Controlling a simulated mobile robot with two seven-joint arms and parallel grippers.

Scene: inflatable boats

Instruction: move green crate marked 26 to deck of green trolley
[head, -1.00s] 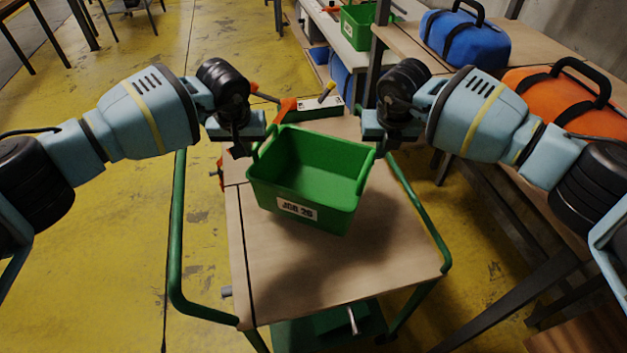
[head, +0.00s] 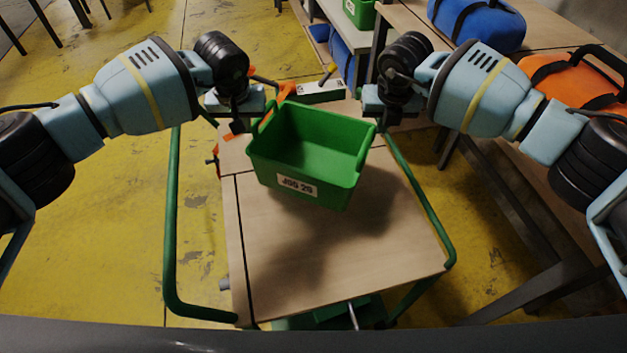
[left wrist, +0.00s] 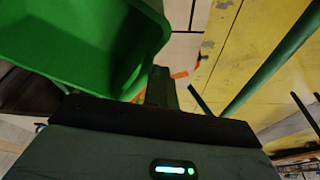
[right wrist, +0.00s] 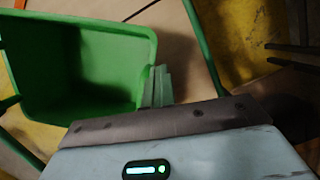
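The green crate (head: 310,140) has a white label reading JOB and what looks like 26. It hangs between my two grippers over the wooden deck (head: 330,245) of the green trolley, with its shadow on the deck beneath. My left gripper (head: 240,122) is at its left rim and my right gripper (head: 381,118) at its right rim. Both seem shut on the rim, though the fingertips are mostly hidden. The crate fills the upper left of the left wrist view (left wrist: 75,40) and shows beside the fingers in the right wrist view (right wrist: 80,65).
Orange clamps (head: 283,92) and a white-and-green box (head: 320,93) are behind the crate. The trolley's green rails (head: 174,220) stand at both sides. A bench at right holds a blue bag (head: 478,22) and an orange bag (head: 580,78). The deck's front part is bare.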

